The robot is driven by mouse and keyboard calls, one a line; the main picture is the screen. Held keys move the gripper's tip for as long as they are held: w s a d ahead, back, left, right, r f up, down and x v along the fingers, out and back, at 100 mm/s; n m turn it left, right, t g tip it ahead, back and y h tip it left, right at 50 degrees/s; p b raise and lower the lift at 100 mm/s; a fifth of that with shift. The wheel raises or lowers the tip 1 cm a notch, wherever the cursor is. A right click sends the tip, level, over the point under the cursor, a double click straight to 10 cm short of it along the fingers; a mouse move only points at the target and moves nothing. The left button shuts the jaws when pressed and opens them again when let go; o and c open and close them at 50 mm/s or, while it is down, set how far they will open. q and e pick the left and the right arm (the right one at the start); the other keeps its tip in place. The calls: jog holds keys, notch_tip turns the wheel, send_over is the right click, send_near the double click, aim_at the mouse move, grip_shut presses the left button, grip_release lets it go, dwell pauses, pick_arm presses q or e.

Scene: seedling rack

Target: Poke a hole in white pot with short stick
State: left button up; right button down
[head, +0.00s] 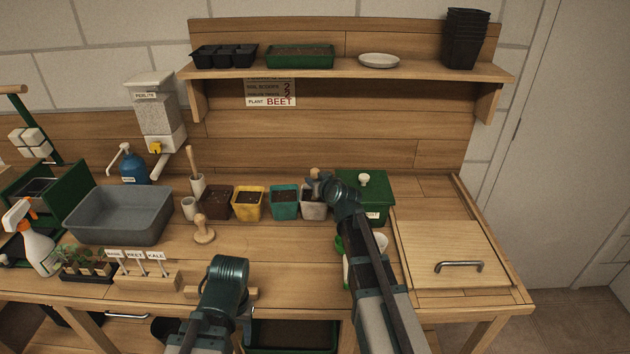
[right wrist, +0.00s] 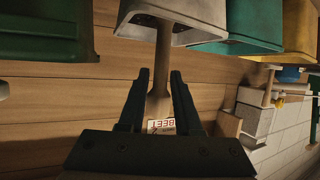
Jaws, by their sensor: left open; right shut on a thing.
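The white pot (head: 313,208) stands in the row of pots, right of the teal one; it shows upside down at the top of the right wrist view (right wrist: 190,33). My right gripper (right wrist: 160,90) is shut on the short stick (right wrist: 162,70), a wooden stick with a wide handle. Its narrow end reaches inside the white pot's rim, over dark soil; I cannot tell how deep. In the head view the stick's knob (head: 315,172) shows above the pot beside my right wrist. My left arm is at the front, with its fingers hidden.
Left of the white pot stand teal (head: 284,202), yellow (head: 248,204) and brown (head: 215,203) pots. A green box (head: 372,190) is close on the right. A wooden tamper (head: 203,232) and a cup with a longer stick (head: 197,185) are left. A lidded wooden panel (head: 448,252) lies right.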

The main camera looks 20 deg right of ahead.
jog(key=shift+f+b, duration=0.8)
jog(key=shift+b, duration=0.05)
dwell(0.3)
jog(key=shift+r, duration=0.15)
dwell(0.4)
notch_tip(320, 180, up, 12)
jog(key=p, duration=1.2)
jog(key=shift+f, duration=0.2)
